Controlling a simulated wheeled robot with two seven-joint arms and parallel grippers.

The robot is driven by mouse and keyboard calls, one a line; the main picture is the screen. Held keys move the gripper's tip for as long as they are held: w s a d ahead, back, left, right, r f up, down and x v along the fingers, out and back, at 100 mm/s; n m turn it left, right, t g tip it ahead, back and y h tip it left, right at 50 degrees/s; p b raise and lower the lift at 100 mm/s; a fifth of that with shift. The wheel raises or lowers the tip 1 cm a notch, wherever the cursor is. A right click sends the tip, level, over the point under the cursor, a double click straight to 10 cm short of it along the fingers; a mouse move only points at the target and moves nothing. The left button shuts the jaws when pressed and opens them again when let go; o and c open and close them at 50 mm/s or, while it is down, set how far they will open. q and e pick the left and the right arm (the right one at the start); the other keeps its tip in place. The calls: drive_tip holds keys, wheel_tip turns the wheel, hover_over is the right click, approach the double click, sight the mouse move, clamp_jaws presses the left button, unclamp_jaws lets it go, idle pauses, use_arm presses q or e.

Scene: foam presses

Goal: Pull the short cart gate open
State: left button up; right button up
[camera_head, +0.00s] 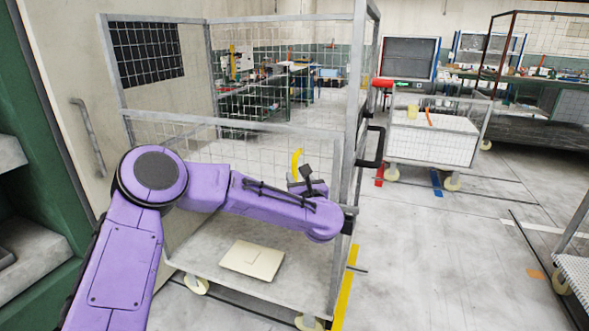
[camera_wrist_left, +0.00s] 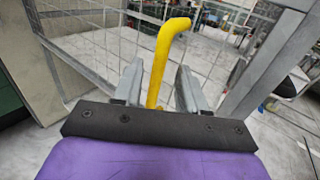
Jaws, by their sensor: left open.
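The wire-mesh cart (camera_head: 240,19) stands in front of me, with its short gate (camera_head: 190,119) as the low mesh panel on the near side. The gate looks closed. A bent yellow handle (camera_head: 296,160) shows by the gate; it is large in the left wrist view (camera_wrist_left: 162,62). My left gripper (camera_head: 303,181) is at the handle, partly hidden by my purple arm. In the left wrist view its open fingers (camera_wrist_left: 158,78) stand on either side of the handle's lower part. I cannot tell whether either finger touches it. My right gripper is not in view.
A flat beige box (camera_head: 252,259) lies on the cart floor. A black handle (camera_head: 373,147) sticks out at the cart's right post. Another cart with a white load (camera_head: 432,137) stands behind to the right. The floor (camera_head: 450,260) to the right is mostly clear. A green frame (camera_head: 45,95) bounds the left.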

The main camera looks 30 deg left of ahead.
sight(295, 172)
use_arm(q)
drive_tip(key=p+x, duration=0.1)
drive_tip(key=x, duration=0.4)
drive_tip(key=shift+w+a+f, duration=0.1)
drive_tip(key=shift+w+a, duration=0.1)
clamp_jaws()
